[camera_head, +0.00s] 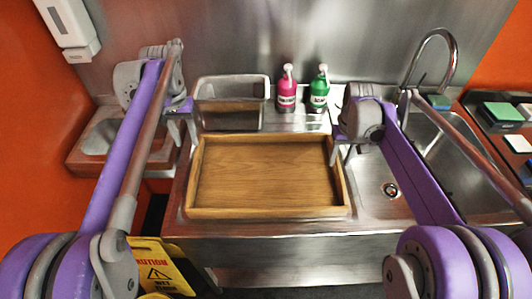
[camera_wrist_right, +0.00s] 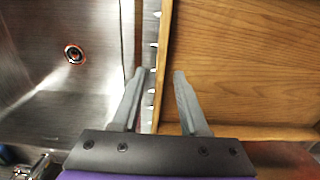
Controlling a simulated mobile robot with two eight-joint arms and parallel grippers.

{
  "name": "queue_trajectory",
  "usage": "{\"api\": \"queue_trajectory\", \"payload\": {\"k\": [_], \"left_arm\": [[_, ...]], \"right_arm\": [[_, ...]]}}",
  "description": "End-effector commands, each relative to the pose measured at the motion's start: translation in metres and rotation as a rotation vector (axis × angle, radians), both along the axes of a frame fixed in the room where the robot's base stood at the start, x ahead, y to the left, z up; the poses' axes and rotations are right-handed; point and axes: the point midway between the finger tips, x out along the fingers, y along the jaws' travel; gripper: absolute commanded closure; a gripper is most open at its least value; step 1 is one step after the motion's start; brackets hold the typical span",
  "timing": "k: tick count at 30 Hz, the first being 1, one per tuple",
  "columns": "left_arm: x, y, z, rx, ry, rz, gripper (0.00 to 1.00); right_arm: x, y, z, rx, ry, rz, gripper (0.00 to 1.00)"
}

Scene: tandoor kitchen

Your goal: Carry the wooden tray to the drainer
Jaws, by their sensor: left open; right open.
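The wooden tray (camera_head: 265,172) is rectangular with low raised walls and looks empty. It lies flat on the steel counter left of the sink basin. My left gripper (camera_head: 184,134) is open at the tray's left wall, near its far left corner; its fingertips are hard to make out. My right gripper (camera_head: 342,152) is open at the right wall. In the right wrist view, the fingers of my right gripper (camera_wrist_right: 159,74) stand apart on either side of the tray's wall (camera_wrist_right: 164,45). I cannot tell which surface is the drainer.
A steel bin (camera_head: 231,118), a pink bottle (camera_head: 287,93) and a green bottle (camera_head: 319,92) stand behind the tray. The sink basin (camera_head: 385,165) with a curved tap (camera_head: 449,45) is at the right. A yellow caution sign (camera_head: 160,268) stands on the floor at the front left.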

Motion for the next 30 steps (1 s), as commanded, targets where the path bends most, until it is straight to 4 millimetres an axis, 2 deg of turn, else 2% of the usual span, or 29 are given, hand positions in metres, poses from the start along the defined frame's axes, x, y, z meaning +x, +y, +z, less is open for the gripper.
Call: {"api": "queue_trajectory", "payload": {"k": [1, 6, 12, 18, 30], "left_arm": [[0.000, 0.000, 0.000, 0.000, 0.000, 0.000, 0.56], [0.000, 0.000, 0.000, 0.000, 0.000, 0.000, 0.56], [0.000, 0.000, 0.000, 0.000, 0.000, 0.000, 0.56], [0.000, 0.000, 0.000, 0.000, 0.000, 0.000, 0.56], [0.000, 0.000, 0.000, 0.000, 0.000, 0.000, 0.56]], "right_arm": [[0.000, 0.000, 0.013, 0.000, 0.000, 0.000, 0.56], [0.000, 0.000, 0.049, 0.000, 0.000, 0.000, 0.56], [0.000, 0.000, 0.077, 0.000, 0.000, 0.000, 0.56], [0.000, 0.000, 0.086, 0.000, 0.000, 0.000, 0.56], [0.000, 0.000, 0.086, 0.000, 0.000, 0.000, 0.56]]}}
